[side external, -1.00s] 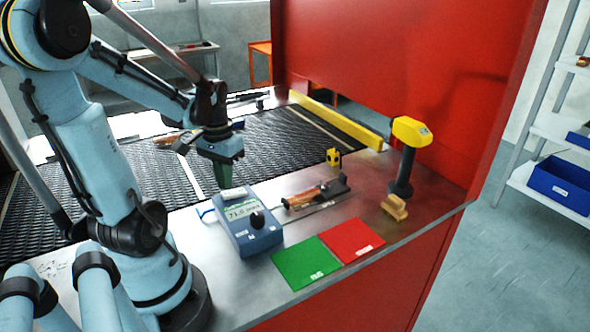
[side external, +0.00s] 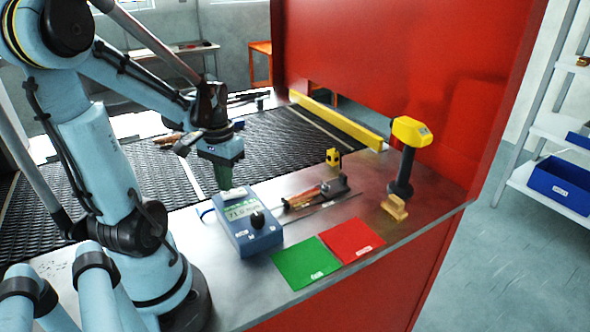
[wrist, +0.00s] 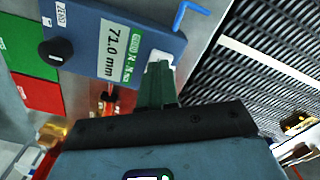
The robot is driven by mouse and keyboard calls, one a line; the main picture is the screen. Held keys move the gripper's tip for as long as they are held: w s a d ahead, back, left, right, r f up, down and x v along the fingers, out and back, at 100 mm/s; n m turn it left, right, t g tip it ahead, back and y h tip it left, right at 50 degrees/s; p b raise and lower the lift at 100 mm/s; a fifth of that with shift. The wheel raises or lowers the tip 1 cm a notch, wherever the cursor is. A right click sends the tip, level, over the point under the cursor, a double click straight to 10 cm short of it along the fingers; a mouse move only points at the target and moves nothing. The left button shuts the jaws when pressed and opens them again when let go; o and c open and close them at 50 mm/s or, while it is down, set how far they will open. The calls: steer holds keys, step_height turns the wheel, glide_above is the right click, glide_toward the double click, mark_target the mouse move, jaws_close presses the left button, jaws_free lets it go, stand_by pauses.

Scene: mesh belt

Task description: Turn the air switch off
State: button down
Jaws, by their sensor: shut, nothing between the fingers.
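A blue gauge box (side external: 244,232) with a 71.0 mm display and a black knob (side external: 257,219) stands on the metal bench. The box shows in the wrist view (wrist: 115,22) too. A white piece (side external: 234,193) sits at its back end, also in the wrist view (wrist: 160,57); I cannot tell for sure that it is the air switch. My gripper (side external: 224,184) points down over that end with green fingers shut and empty. In the wrist view the fingertips (wrist: 157,68) are at the white piece and partly hide it; contact is unclear.
Green (side external: 305,263) and red (side external: 350,240) mats lie in front. A yellow-topped scanner (side external: 410,131), a wooden block (side external: 394,207) and an orange-handled tool (side external: 313,196) stand or lie to the right. The black mesh belt (side external: 275,140) runs behind. A blue hose (wrist: 188,12) leaves the box.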

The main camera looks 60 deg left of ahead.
steer(key=shift+f, duration=0.7)
stand_by(0.4)
steer(key=shift+r, duration=3.5)
steer(key=w+d+m+t, duration=0.3)
steer(key=w+d, duration=0.2)
steer(key=d, duration=0.4)
steer(key=w+d+r+m+t, duration=0.1)
steer(key=w+d+m+t, duration=0.2)
steer(key=d, duration=0.7)
steer(key=shift+w+d+r+t, duration=0.2)
steer(key=shift+w+t, duration=0.4)
steer(key=shift+w, duration=0.25)
